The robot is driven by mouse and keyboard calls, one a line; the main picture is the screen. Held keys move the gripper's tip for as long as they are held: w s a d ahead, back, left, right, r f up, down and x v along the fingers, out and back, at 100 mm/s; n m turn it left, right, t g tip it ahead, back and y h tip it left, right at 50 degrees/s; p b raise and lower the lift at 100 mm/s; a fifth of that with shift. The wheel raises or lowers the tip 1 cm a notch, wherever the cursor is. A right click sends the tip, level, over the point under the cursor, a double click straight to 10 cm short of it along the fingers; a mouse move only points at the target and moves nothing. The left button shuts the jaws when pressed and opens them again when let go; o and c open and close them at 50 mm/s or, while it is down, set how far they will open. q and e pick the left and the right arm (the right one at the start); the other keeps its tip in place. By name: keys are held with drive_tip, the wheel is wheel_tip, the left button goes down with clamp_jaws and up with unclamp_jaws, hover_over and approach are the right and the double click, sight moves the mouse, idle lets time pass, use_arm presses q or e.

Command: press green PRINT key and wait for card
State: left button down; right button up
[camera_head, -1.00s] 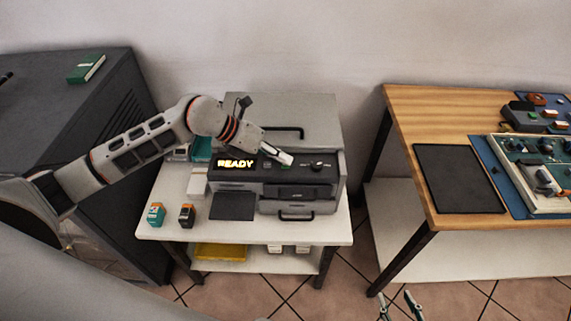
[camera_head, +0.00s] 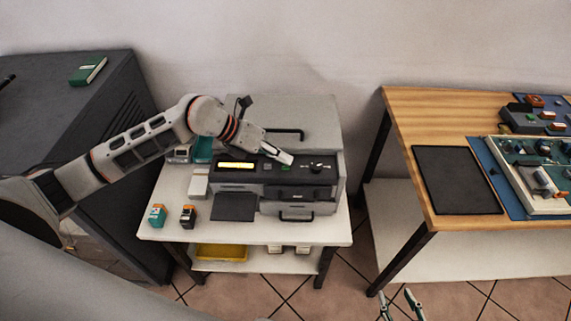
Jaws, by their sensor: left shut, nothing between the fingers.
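The card printer (camera_head: 328,181) stands on the white table, with a dark control panel on top. Its display (camera_head: 236,165) shows a lit yellow-orange bar with no readable word. The green PRINT key (camera_head: 285,168) shows just beside my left fingertips on the panel. My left gripper (camera_head: 288,160) is shut and points down at the panel; I cannot tell whether it touches the key. No card is visible at the front of the printer or on the dark mat (camera_head: 234,207). My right gripper (camera_head: 400,303) is open and empty at the bottom edge, over the floor.
Two small cartridges, teal (camera_head: 157,216) and dark-orange (camera_head: 188,216), stand at the white table's (camera_head: 320,232) front left. A yellow tray (camera_head: 222,252) lies on its lower shelf. A wooden table (camera_head: 440,218) with devices stands right. A dark cabinet (camera_head: 90,120) stands left.

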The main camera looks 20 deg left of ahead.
sight(283, 166)
use_arm(q)
drive_tip(key=shift+r, duration=0.25)
wheel_tip(283, 166, up, 5)
drive_tip(key=p, duration=0.4)
idle(0.8)
